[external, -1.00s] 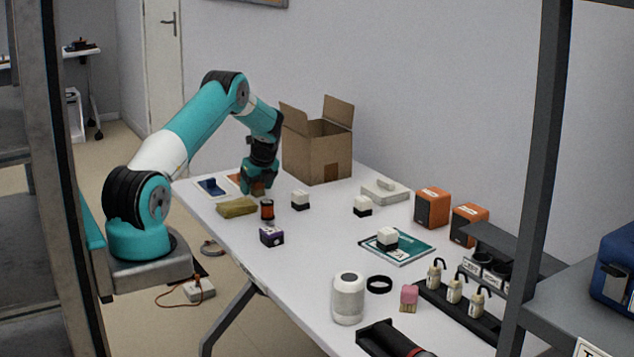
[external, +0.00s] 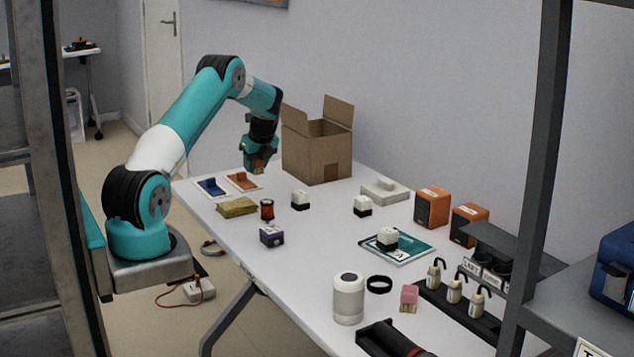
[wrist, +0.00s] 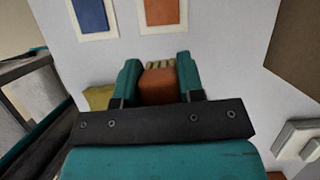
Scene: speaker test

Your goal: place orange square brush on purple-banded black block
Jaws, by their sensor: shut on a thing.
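The orange square brush is gripped between the fingers of my gripper (external: 259,165), held above the far left part of the table. In the wrist view the brush's orange body (wrist: 158,85) sits between the two teal fingers (wrist: 158,80), with its pale bristles (wrist: 160,65) at the far side. The purple-banded black block (external: 271,236) stands on the table near its left edge, nearer the camera than my gripper and apart from it. The top of the block looks clear. The block is not seen in the wrist view.
White-bordered cards with blue (external: 212,187) and orange (external: 241,181) patches lie below my gripper. A yellowish sponge (external: 237,207) and a dark-and-orange cylinder (external: 267,210) stand between there and the block. A cardboard box (external: 317,150) is behind. A white-topped block (external: 300,200) stands right of the cylinder.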

